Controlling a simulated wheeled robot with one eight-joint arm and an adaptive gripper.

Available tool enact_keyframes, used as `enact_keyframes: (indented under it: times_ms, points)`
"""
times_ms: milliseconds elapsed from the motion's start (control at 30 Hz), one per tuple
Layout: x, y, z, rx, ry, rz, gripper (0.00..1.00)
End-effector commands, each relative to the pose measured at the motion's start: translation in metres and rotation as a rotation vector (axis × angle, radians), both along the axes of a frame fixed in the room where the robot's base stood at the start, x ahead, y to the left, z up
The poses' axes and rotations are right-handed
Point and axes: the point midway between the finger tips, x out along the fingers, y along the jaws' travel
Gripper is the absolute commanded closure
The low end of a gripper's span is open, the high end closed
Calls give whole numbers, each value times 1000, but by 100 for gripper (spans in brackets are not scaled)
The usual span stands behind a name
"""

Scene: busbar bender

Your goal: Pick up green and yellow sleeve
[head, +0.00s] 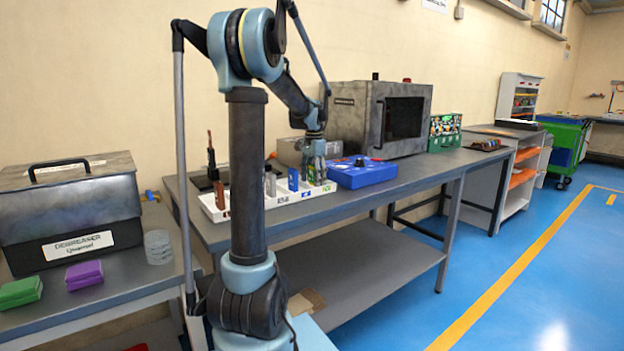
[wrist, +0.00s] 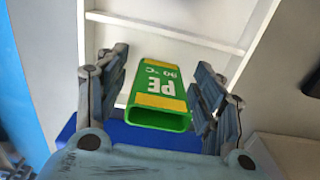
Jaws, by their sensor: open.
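The green and yellow sleeve (wrist: 160,90), marked "PE 90°C", shows in the middle of the wrist view with its hollow end towards the camera. My gripper (wrist: 162,62) is open, with one finger on each side of the sleeve and gaps between. In the head view my gripper (head: 314,150) points down over the right end of the white divided tray (head: 284,200). The sleeve (head: 318,172) is partly hidden there by the fingers.
Blue and brown sleeves (head: 293,179) stand in other compartments of the tray. A blue box (head: 362,174) sits just right of the tray, and a grey oven-like machine (head: 372,118) stands behind it. The table (head: 400,178) is clear at the front right.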

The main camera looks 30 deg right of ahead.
Motion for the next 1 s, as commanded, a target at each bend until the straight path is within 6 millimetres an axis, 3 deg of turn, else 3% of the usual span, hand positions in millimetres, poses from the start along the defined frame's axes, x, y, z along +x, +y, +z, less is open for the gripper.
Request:
enact_keyframes:
  times_ms: [67,200,233,667,1000]
  points:
    - [0,0,0,0,0,0,43]
    - [0,0,0,0,0,-1,74]
    - [0,0,0,0,0,-1,75]
    - [-1,-1,5,0,0,-2,75]
    - [-1,-1,59,0,0,-2,75]
